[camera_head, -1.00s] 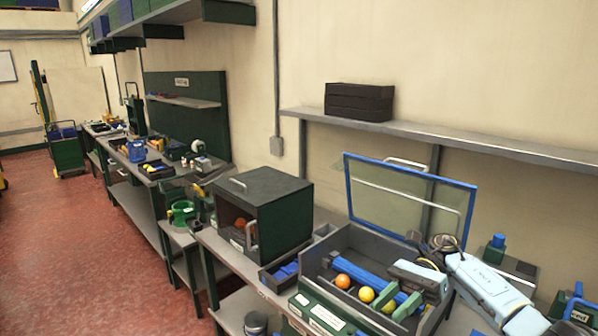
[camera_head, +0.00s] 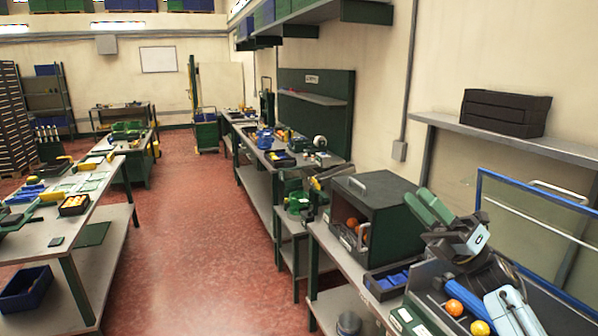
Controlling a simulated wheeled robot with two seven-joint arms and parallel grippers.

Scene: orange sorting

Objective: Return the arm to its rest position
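My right gripper (camera_head: 430,208) is raised above the open grey box (camera_head: 440,268) at the lower right, its two green fingers pointing up and left. The fingers stand apart with nothing seen between them. My pale blue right arm covers part of the box. An orange ball (camera_head: 454,307) and a more yellow ball (camera_head: 480,328) lie in the box, clear of the gripper. My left gripper is out of view.
A dark green cabinet (camera_head: 385,205) with orange balls inside stands left of the gripper. A tray with blue pieces (camera_head: 397,279) is beside the box. The raised blue-framed lid (camera_head: 535,215) is at right. A wall shelf (camera_head: 510,138) is above. The red floor (camera_head: 205,220) is open.

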